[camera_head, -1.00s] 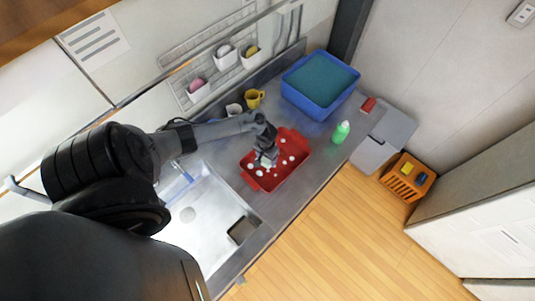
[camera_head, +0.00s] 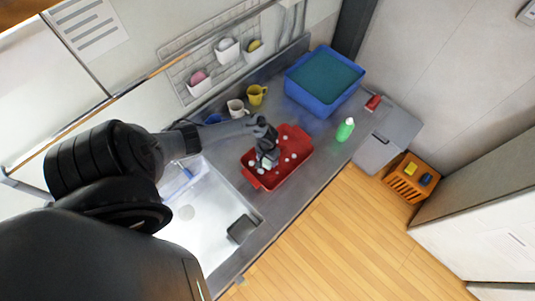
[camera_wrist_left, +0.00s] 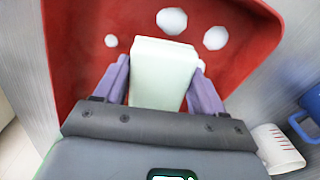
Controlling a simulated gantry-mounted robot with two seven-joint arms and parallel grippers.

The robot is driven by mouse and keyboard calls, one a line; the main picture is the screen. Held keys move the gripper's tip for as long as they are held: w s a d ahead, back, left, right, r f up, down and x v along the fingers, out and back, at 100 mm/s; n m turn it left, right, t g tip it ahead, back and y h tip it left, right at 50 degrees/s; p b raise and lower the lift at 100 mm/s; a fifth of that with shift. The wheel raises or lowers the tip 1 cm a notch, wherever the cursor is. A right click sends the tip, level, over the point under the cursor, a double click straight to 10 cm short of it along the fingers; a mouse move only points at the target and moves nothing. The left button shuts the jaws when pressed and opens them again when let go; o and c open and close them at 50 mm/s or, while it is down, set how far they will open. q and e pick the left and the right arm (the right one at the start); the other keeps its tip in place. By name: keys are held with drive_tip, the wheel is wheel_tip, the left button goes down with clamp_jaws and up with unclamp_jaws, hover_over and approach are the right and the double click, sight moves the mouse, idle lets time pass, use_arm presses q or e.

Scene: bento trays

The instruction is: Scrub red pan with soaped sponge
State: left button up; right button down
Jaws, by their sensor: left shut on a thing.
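The red pan (camera_head: 296,165) lies on the counter beside the sink, with several white foam spots in it. It also fills the top of the left wrist view (camera_wrist_left: 75,35). My left gripper (camera_head: 268,162) reaches down into the pan and is shut on a pale, whitish-green sponge (camera_wrist_left: 162,75). The sponge sits between the two purple-grey fingers, over the pan's floor. Whether its hidden underside presses on the floor cannot be told. My right gripper is not in view.
The sink (camera_head: 198,232) is left of the pan. A white cup (camera_head: 235,109) and a yellow cup (camera_head: 256,95) stand behind it. A blue tub (camera_head: 294,91) is at the back right, and a green bottle (camera_head: 345,130) stands to the right. Bare counter lies between pan and bottle.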

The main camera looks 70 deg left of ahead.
use_arm(q)
drive_tip(key=shift+f+b, duration=0.75)
drive_tip(key=shift+f, duration=0.25)
idle(0.4)
